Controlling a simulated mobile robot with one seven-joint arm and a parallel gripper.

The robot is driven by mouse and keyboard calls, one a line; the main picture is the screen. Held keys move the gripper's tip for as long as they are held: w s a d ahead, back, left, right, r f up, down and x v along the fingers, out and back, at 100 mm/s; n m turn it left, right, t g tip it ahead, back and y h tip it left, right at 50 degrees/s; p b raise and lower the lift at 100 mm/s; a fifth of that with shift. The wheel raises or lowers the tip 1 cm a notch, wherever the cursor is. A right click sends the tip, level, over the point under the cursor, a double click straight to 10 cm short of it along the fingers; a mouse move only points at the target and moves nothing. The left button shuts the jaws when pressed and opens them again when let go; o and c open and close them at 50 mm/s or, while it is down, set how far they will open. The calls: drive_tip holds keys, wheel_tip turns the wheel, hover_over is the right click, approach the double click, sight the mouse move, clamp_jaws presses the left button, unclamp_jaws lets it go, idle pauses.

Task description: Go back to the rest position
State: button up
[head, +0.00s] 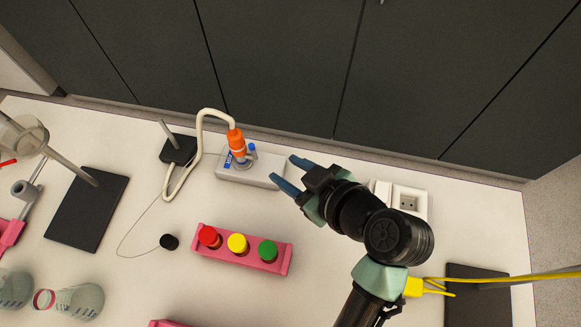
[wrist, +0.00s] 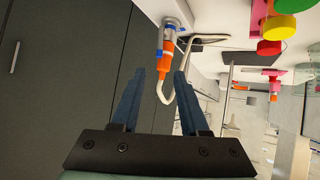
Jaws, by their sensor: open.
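My gripper (head: 287,174) is above the white bench in the head view, with its two blue fingers apart and nothing between them. Its fingers (wrist: 160,90) also show spread in the wrist view. A grey-white device box (head: 250,175) with an orange-handled probe (head: 236,143) on it stands just left of the fingertips. The orange probe end (wrist: 166,62) and its pale hose show beyond the fingers in the wrist view, apart from them.
A pink rack (head: 240,262) holds red, yellow and green capped vials. Black stand plates (head: 85,212), flasks (head: 80,300) and a yellow cable (head: 500,278) lie around. Dark cabinet panels (head: 280,65) close the back.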

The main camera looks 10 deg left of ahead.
idle(0.3)
drive_tip(key=w+d+r+m+t+h, duration=0.15)
drive_tip(key=w+r+t, duration=0.25)
drive_tip(key=r, duration=0.5)
drive_tip(key=w+d+r+m+t+h, duration=0.1)
drive_tip(key=w+r+m+t+h, duration=0.2)
drive_tip(key=r, duration=0.6)
drive_tip(key=w+d+r+m+t, duration=0.15)
drive_tip(key=w+r+t, duration=0.3)
drive_tip(key=r, duration=0.55)
drive_tip(key=s+r+m+t+h, duration=0.2)
drive_tip(key=s+r+t, duration=0.2)
drive_tip(key=r, duration=0.8)
drive_tip(key=s+r+m+t+h, duration=0.2)
drive_tip(key=s+r+t, duration=0.3)
drive_tip(key=r, duration=0.7)
drive_tip(key=shift+s+d+r+m, duration=0.3)
drive_tip(key=shift+s+d+m, duration=0.15)
drive_tip(key=shift+s+m, duration=0.4)
drive_tip(key=shift+s, duration=0.15)
